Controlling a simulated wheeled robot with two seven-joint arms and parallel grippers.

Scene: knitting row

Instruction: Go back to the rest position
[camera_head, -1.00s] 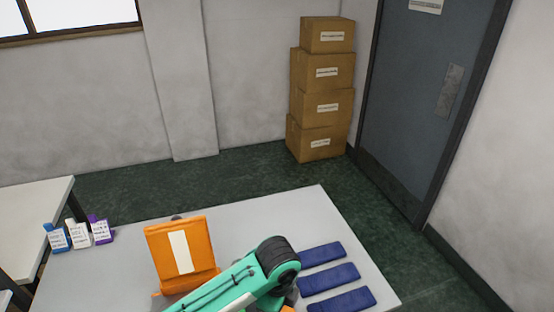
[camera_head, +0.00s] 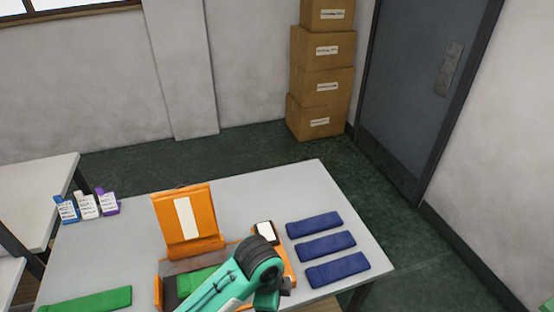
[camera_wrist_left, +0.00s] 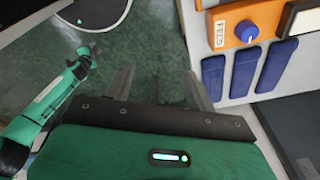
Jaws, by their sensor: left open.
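My left gripper (camera_wrist_left: 157,58) shows in the left wrist view with its two fingers apart and nothing between them. Dark green floor shows behind the fingers, and the machine and table lie to the right. In the head view my green left arm reaches in from the bottom middle, in front of the orange machine (camera_head: 189,244); the left gripper's fingers cannot be made out there. A green arm link of mine shows at the left of the wrist view.
The pale table (camera_head: 130,250) holds three blue strips (camera_head: 326,243), a green strip (camera_head: 88,300) and small labelled packs (camera_head: 87,206). The machine's blue knob (camera_wrist_left: 247,31) shows in the wrist view. Cardboard boxes (camera_head: 322,88) stand by the grey door (camera_head: 420,100).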

